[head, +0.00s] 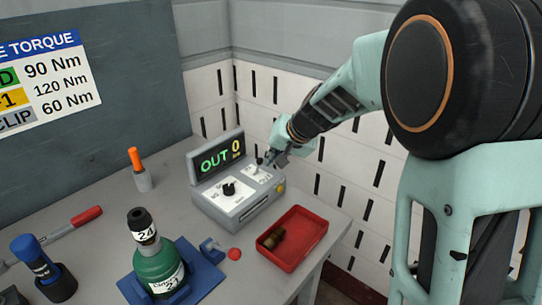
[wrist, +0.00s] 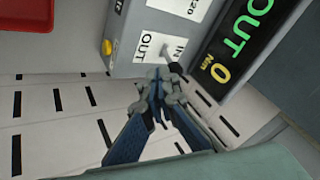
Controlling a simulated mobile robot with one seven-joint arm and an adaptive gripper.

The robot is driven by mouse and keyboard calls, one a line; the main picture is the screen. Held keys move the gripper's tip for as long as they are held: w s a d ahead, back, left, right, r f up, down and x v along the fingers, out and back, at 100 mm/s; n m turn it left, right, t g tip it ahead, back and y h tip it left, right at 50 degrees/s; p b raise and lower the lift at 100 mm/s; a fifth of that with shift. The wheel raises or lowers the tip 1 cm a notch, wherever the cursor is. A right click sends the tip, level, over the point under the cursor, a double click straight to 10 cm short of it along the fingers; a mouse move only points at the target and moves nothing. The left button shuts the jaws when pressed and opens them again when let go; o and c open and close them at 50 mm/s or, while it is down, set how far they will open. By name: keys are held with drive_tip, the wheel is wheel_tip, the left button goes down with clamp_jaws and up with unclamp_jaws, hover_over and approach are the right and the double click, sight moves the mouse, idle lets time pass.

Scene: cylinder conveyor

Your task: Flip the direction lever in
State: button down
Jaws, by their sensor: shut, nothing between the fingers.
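The control box (head: 240,205) stands on the bench and its display (head: 217,158) reads OUT and 0 Nm. The direction lever (head: 259,160) is a small stick with a dark knob on the box's top plate. In the wrist view the lever (wrist: 176,69) rises from a white plate marked IN and OUT (wrist: 160,42), with its knob toward the gripper. My gripper (head: 270,157) is at the lever, to its right in the head view. In the wrist view my gripper (wrist: 161,90) is shut and empty, its tips close beside the knob. I cannot tell whether they touch.
The box also has a black dial (head: 229,188) and a yellow button (head: 280,188). A red tray (head: 318,222) holding brown parts is in front of it. A green bottle-like tool (head: 160,266) on a blue stand and an orange-handled tool (head: 135,158) stand left. A slotted wall is behind.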

drive_tip(key=shift+w+a+r+g+h+p, duration=0.15)
drive_tip(key=shift+a+r+g+h+p, duration=0.2)
drive_tip(key=shift+p, duration=1.6)
drive_tip(key=shift+w+r+p, duration=0.1)
drive_tip(key=shift+r+p, duration=0.1)
drive_tip(key=shift+p, duration=0.75)
drive_tip(key=p, duration=0.1)
drive_tip(key=g+h+p, duration=0.1)
drive_tip(key=p, duration=0.1)
drive_tip(key=shift+w+a+r, duration=0.1)
drive_tip(key=shift+w+a, duration=0.1)
drive_tip(key=shift+a, duration=0.1)
drive_tip(key=shift+w+a+p, duration=0.3)
drive_tip(key=shift+p, duration=0.25)
drive_tip(key=shift+w+a+r, duration=0.1)
drive_tip(key=shift+w+a, duration=0.5)
drive_tip(key=shift+a, duration=0.2)
drive_tip(key=shift+r, duration=0.1)
drive_tip(key=shift+r+p, duration=0.3)
drive_tip(key=shift+r, duration=0.45)
